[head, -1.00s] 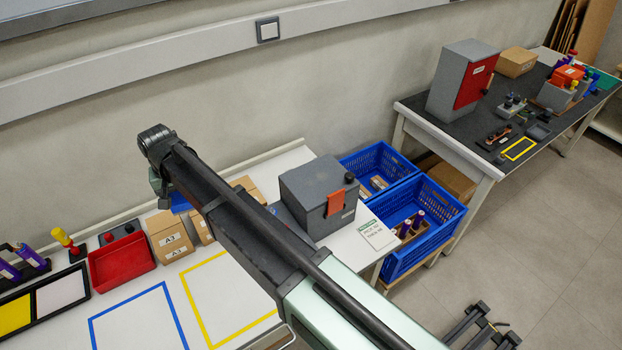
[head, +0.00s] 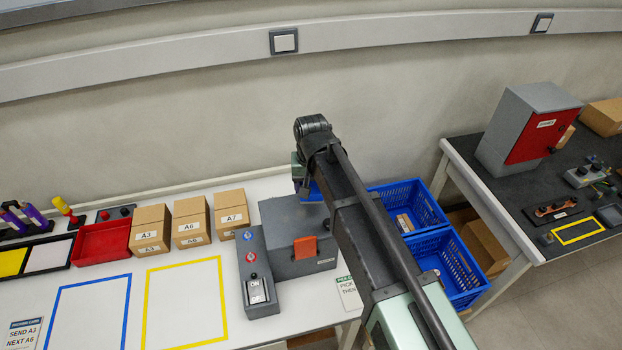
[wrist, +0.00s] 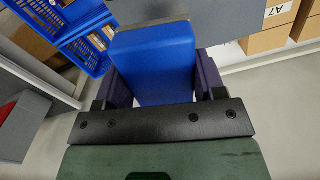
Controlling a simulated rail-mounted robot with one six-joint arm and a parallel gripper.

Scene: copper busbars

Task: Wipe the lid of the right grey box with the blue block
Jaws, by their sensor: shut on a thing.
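The blue block (wrist: 152,50) is between the two dark fingers of my gripper (wrist: 163,82) in the wrist view, and the gripper is shut on it. In the head view a sliver of the blue block (head: 315,190) shows below my wrist, at the back right of the grey box (head: 290,262) with an orange latch. The box's lid (head: 283,213) is partly hidden by my arm. A grey surface, seemingly this box (wrist: 222,20), shows beyond the block in the wrist view. I cannot tell whether block and lid touch.
A grey switch panel (head: 257,270) stands left of the box. Several cartons (head: 190,222) and a red tray (head: 102,241) are further left. Blue crates (head: 412,204) are on the right, before a second table with a grey cabinet (head: 520,105). The yellow outline (head: 182,258) encloses free table.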

